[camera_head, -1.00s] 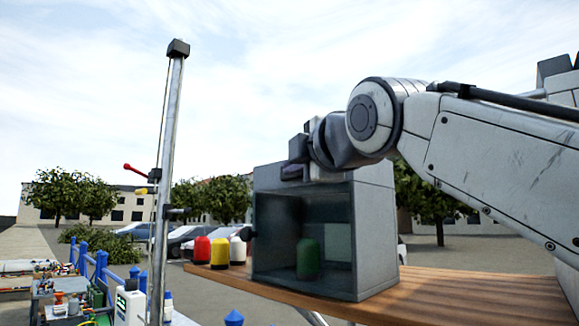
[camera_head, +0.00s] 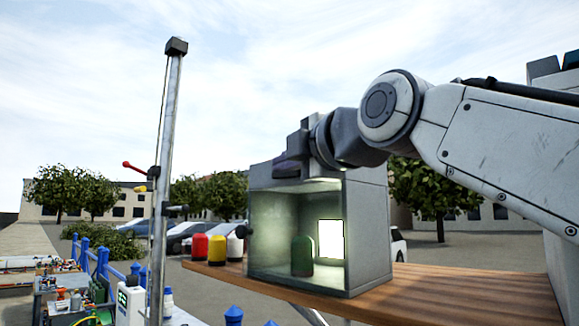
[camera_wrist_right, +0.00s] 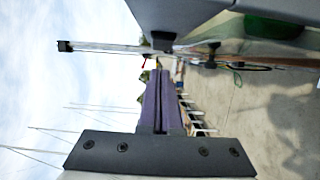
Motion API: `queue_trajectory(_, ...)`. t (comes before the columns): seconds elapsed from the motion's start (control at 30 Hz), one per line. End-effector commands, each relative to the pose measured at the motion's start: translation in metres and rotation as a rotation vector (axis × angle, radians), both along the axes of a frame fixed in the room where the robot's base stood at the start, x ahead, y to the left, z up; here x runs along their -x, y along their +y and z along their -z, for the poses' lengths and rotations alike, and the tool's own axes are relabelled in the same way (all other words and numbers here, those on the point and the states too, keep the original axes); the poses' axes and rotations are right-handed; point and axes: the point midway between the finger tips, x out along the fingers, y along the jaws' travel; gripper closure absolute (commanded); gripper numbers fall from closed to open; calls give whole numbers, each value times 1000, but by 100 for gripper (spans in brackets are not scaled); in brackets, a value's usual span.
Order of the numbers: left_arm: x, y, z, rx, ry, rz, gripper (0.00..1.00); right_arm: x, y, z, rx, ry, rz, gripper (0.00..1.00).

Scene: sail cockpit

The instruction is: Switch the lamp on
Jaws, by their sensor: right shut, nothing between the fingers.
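The lamp is a bright white panel (camera_head: 330,239) on the back wall inside a grey open-fronted box (camera_head: 368,235), and it glows. The box's inside is lit pale green-white, and a dark green bottle-like object (camera_head: 302,255) stands in it. My right gripper (camera_head: 284,168) is at the box's top front edge on the left; I cannot tell whether it touches. Its purple fingers (camera_wrist_right: 158,105) are together and empty in the right wrist view. No separate switch can be made out near the fingers. My left gripper is out of view.
The box stands on a wooden shelf (camera_head: 460,288). Red (camera_head: 199,247), yellow (camera_head: 217,250) and white (camera_head: 235,247) bottle-like objects stand left of it. A metal mast (camera_head: 166,180) rises further left. The shelf is bare to the right of the box.

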Motion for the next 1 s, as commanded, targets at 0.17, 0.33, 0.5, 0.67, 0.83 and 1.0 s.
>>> queue_trajectory(0.17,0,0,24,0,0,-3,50,30,-29,5,-5,-5,17,100)
queue_trajectory(0.33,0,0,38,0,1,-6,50,55,-57,4,-3,-4,20,100)
queue_trajectory(0.5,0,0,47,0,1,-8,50,69,-71,2,-2,-1,19,100)
queue_trajectory(0.67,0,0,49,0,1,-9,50,76,-76,1,-1,-2,16,100)
queue_trajectory(0.83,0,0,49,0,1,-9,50,76,-76,0,0,-1,12,100)
queue_trajectory(1.0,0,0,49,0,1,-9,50,76,-75,0,0,-1,13,100)
